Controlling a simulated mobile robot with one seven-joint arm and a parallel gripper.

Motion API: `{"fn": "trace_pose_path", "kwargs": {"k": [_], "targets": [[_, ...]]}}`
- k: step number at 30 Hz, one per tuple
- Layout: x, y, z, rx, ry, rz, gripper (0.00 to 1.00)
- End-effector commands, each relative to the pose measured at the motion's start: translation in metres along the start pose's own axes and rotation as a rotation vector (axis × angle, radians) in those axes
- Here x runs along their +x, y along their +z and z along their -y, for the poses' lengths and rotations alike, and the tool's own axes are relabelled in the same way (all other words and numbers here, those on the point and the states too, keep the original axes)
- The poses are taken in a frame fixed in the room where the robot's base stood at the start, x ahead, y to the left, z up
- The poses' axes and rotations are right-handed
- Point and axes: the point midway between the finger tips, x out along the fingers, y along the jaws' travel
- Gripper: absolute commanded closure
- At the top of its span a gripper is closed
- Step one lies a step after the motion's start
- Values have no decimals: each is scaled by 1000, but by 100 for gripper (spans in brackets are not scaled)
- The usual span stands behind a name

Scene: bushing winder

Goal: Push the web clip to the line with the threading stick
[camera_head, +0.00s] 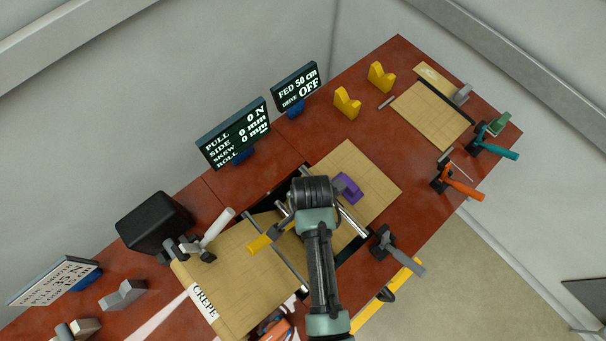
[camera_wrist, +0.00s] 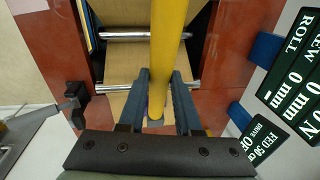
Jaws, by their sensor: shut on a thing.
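My gripper (camera_wrist: 160,82) is shut on the yellow threading stick (camera_wrist: 169,36), which runs up between the fingers in the wrist view. A purple piece (camera_head: 348,187), which looks like the web clip, sits on the tan sheet just right of my wrist. A gap separates the stick's visible yellow end from it. I cannot make out a clear line on the web.
Metal rollers (camera_head: 352,221) cross the dark opening under my arm. A grey-handled clamp (camera_head: 396,249) stands at the front edge, with orange (camera_head: 457,184) and teal (camera_head: 494,141) clamps farther right. A black box (camera_head: 152,220) and display screens (camera_head: 234,132) line the back.

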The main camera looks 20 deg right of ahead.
Motion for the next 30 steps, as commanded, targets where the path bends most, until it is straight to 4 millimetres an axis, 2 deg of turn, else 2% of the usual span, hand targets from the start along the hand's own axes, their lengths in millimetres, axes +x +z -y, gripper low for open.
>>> {"fn": "trace_pose_path", "kwargs": {"k": [18, 30], "targets": [[60, -8, -8, 1, 0, 0, 100], [78, -12, -10, -1, -1, -1, 100]]}}
